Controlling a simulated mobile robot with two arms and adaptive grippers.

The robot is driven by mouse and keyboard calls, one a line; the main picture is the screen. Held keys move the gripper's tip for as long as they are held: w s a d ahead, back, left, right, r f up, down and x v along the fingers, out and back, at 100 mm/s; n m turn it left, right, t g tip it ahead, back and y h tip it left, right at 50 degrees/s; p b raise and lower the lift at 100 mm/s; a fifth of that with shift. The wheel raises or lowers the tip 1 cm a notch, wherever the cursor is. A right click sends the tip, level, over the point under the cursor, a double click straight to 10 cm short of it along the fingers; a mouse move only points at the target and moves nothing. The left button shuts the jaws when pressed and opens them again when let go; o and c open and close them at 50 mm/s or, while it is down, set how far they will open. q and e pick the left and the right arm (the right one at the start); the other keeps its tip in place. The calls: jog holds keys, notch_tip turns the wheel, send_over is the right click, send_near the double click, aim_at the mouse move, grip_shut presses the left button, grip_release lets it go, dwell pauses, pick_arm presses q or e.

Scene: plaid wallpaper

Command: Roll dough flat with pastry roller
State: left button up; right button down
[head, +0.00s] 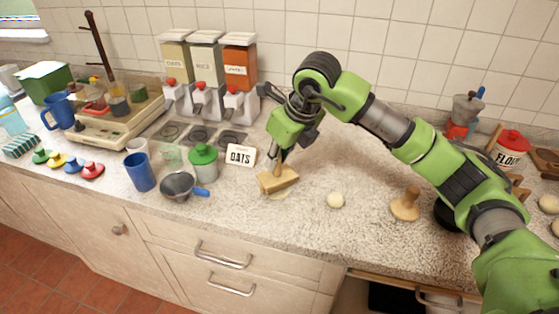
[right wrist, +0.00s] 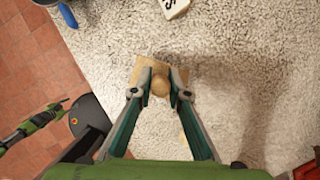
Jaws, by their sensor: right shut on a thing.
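My right gripper (head: 282,158) is shut on the upright handle of a wooden pastry roller (head: 279,181) on the countertop. In the right wrist view, the two fingers (right wrist: 160,82) close on the roller's round handle end, with the pale wooden head (right wrist: 143,71) beneath. A thin, flat piece of pale dough (head: 281,195) shows at the roller's front edge; the roller hides the rest. A round dough ball (head: 335,200) sits on the counter to the right, apart from the roller. What appears to be my left gripper (right wrist: 52,110) is at the left of the right wrist view, over the floor.
A wooden tool (head: 405,205) stands right of the dough ball. The counter's front edge (head: 270,217) is close.

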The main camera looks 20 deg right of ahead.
jog(key=shift+w+a, duration=0.2)
jog(key=shift+w, duration=0.85)
jog(key=shift+s+d+r, duration=0.1)
jog(key=shift+s+d, duration=0.05)
jog(key=shift+s, duration=0.45)
jog(key=shift+s+d, duration=0.1)
jog(key=shift+s, duration=0.45)
jog(key=shift+s+d+f+b, duration=0.1)
jog(key=shift+s+f+b, duration=0.1)
jog(key=shift+s+b, duration=0.4)
jog(key=shift+s+d, duration=0.1)
jog(key=shift+s, duration=0.5)
notch_tip(320, 180, up, 7)
jog(key=p, duration=0.3)
jog(key=shift+p, duration=0.35)
jog(key=shift+w+f, duration=0.1)
jog(key=shift+w, duration=0.05)
